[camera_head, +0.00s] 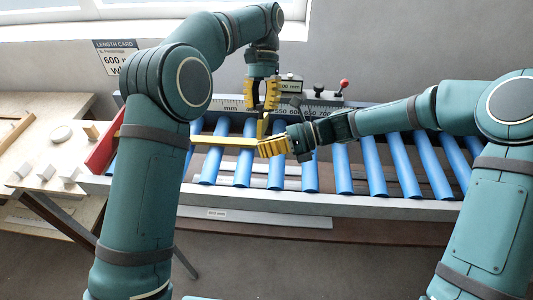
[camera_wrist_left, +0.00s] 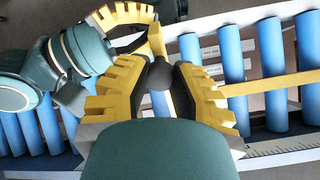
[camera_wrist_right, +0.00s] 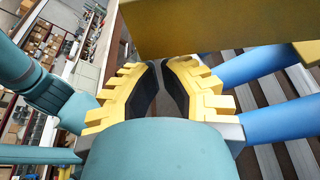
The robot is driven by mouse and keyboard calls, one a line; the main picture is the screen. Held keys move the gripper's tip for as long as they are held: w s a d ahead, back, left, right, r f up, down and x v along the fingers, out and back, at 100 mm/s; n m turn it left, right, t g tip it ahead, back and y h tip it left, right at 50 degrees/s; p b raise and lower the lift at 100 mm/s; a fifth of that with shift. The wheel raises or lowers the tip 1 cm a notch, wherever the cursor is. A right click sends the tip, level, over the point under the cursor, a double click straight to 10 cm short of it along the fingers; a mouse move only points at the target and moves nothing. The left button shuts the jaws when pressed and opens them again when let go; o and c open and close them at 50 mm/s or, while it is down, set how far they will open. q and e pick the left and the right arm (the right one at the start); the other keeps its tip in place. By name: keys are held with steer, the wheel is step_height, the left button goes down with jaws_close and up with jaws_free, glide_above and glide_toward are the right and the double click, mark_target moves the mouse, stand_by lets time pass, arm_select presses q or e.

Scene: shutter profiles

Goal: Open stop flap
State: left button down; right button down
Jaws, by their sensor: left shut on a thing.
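The stop flap appears to be the yellow piece (camera_head: 262,127) upright beside the long yellow bar (camera_head: 222,140) over the rollers; how they join is hidden. My left gripper (camera_head: 262,107) points down above it. In the left wrist view its fingers are shut on a dark round knob (camera_wrist_left: 160,75). My right gripper (camera_head: 262,147) is at the bar's right end, lower than the left one. In the right wrist view its fingertips are nearly together with nothing seen between them, just below a broad yellow plate (camera_wrist_right: 210,25). Contact with that plate cannot be told.
Blue rollers (camera_head: 340,170) run across the conveyor, with a pale front rail (camera_head: 370,205). Behind stand a millimetre scale (camera_head: 232,104) and a red-knobbed lever (camera_head: 343,84). A wooden table (camera_head: 25,150) with small white blocks is at left. My two grippers are close together.

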arm_select(q)
steer(key=shift+f, duration=0.15)
arm_select(e)
steer(key=shift+w+r, duration=0.3)
steer(key=shift+r, duration=0.6)
arm_select(q)
steer(key=c, duration=0.7)
jaws_free()
arm_select(e)
steer(key=shift+s+f, duration=0.1)
